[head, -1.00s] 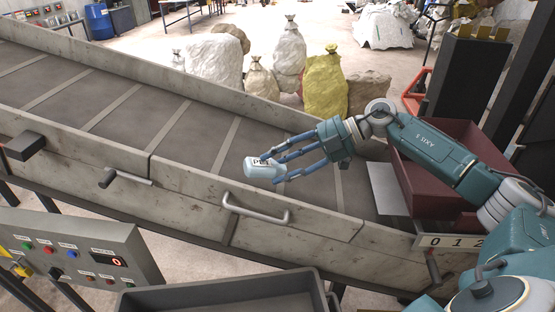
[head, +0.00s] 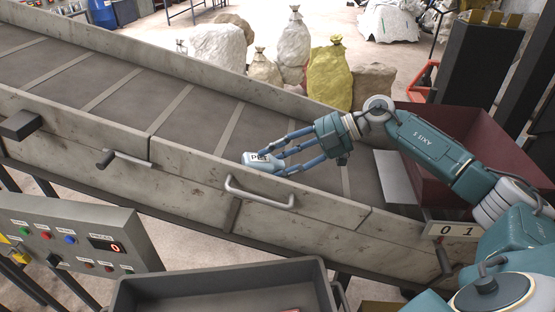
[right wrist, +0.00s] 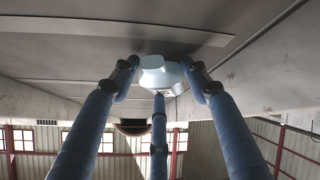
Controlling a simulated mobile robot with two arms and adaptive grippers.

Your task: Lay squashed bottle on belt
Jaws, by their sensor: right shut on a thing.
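The squashed bottle (head: 261,160) is pale blue with a "PET" label. My right gripper (head: 277,159) is shut on it, and it shows between the blue fingers in the right wrist view (right wrist: 162,74). In the head view the bottle is over the near side of the conveyor belt (head: 205,118), just behind the near side wall. In the right wrist view the grey belt surface (right wrist: 60,58) with a lighter cleat is close to the bottle. I cannot tell if bottle and belt touch. My left gripper is not in view.
The belt's near wall (head: 195,170) carries a metal handle (head: 260,196). A dark red hopper (head: 455,130) stands at the right end. A control panel (head: 75,240) and a grey bin (head: 225,285) are in front. Stuffed sacks (head: 329,80) stand behind. The belt to the left is empty.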

